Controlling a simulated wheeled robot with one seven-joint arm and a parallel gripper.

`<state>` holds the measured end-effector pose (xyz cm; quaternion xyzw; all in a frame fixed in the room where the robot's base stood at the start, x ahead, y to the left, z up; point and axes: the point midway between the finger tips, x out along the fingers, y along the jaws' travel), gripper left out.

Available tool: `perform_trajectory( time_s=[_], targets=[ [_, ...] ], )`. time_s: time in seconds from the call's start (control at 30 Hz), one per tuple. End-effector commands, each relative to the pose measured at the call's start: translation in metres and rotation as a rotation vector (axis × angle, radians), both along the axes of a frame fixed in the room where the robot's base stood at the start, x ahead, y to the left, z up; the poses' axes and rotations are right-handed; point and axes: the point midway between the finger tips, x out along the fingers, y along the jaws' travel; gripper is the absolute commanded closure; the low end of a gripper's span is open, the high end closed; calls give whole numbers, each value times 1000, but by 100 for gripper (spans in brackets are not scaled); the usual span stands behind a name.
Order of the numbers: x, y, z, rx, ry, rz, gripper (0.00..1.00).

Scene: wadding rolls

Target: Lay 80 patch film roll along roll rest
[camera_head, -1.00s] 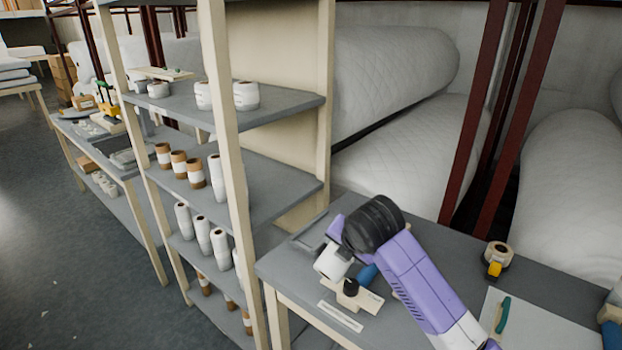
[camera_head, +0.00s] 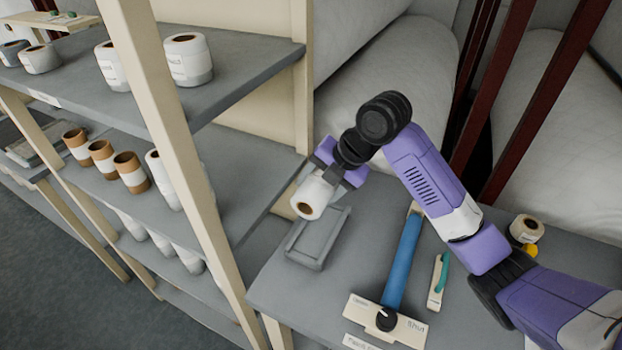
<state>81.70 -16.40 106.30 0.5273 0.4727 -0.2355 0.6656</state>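My gripper (camera_head: 338,172) is shut on a white roll (camera_head: 312,196) with a brown core. One end of the roll faces the camera, and no lettering on it can be read. A grey rectangular tray-like piece with a raised rim (camera_head: 318,238), which looks like the roll rest, lies on the table just below and right of the roll. The roll appears apart from it, though the exact height gap is hard to judge.
A blue bar (camera_head: 403,262) with a cream labelled plate (camera_head: 385,322) lies right of the rest, beside a green-handled tool (camera_head: 439,278). A tape roll (camera_head: 526,229) sits farther right. A shelf post (camera_head: 165,110) and shelves with several rolls stand left.

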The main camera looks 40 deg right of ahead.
Motion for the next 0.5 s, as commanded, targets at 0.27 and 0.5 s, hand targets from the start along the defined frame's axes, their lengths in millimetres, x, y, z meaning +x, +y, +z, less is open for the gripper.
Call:
perform_trajectory(
  time_s=[0.27,0.5],
  targets=[
    [0,0,-21,0,-1,0,100],
    [0,0,-47,0,-1,-1,100]
  ],
)
